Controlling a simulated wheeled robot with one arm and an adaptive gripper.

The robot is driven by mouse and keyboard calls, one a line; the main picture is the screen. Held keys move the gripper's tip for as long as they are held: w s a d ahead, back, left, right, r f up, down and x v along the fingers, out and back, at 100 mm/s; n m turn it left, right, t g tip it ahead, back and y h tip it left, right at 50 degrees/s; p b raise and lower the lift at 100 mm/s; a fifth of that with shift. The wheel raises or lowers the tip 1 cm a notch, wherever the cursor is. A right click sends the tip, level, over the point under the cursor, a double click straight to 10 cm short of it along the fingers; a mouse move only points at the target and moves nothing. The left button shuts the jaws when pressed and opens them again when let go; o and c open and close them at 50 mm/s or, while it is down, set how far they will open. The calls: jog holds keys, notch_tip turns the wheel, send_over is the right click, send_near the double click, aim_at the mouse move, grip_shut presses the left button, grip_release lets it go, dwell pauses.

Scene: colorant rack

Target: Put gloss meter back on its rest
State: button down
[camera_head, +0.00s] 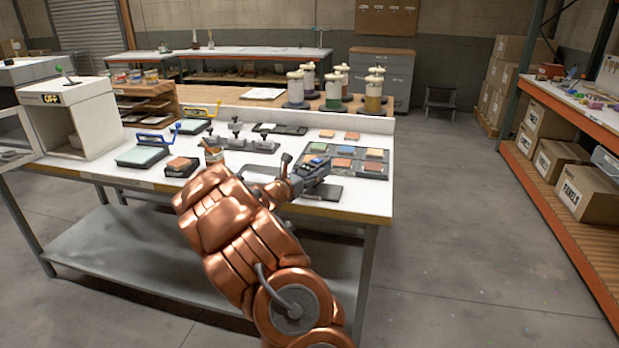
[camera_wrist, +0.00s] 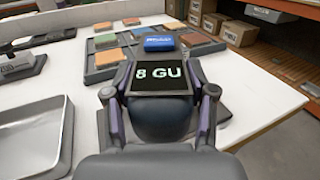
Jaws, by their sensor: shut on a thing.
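The gloss meter (camera_wrist: 161,78) is a dark device whose black screen reads "8 GU" in the wrist view, with a blue labelled part at its far end. My gripper (camera_wrist: 160,90) is shut on it, one finger on each side. In the head view my gripper (camera_head: 303,178) is over the right part of the white bench, with the meter partly hidden by it. A dark flat piece (camera_head: 325,194) lies on the bench just below and beside my gripper. I cannot tell whether it is the rest, or whether the meter touches anything below.
A dark tray of coloured tiles (camera_head: 374,168) lies just beyond my gripper. An empty grey metal tray (camera_wrist: 62,150) is to the left. Small weighted tools (camera_head: 236,140), a light booth (camera_head: 75,120) and bottles (camera_head: 334,92) stand farther off. The bench's right edge is close.

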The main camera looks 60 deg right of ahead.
jog(key=shift+f, duration=1)
jog(key=shift+f, duration=0.15)
jog(key=shift+c, duration=1.5)
grip_release()
jog(key=a+b, duration=0.1)
jog(key=a, duration=1.1)
jog(key=shift+w+b, duration=0.15)
jog(key=shift+b, duration=0.15)
jog(key=shift+r, duration=0.2)
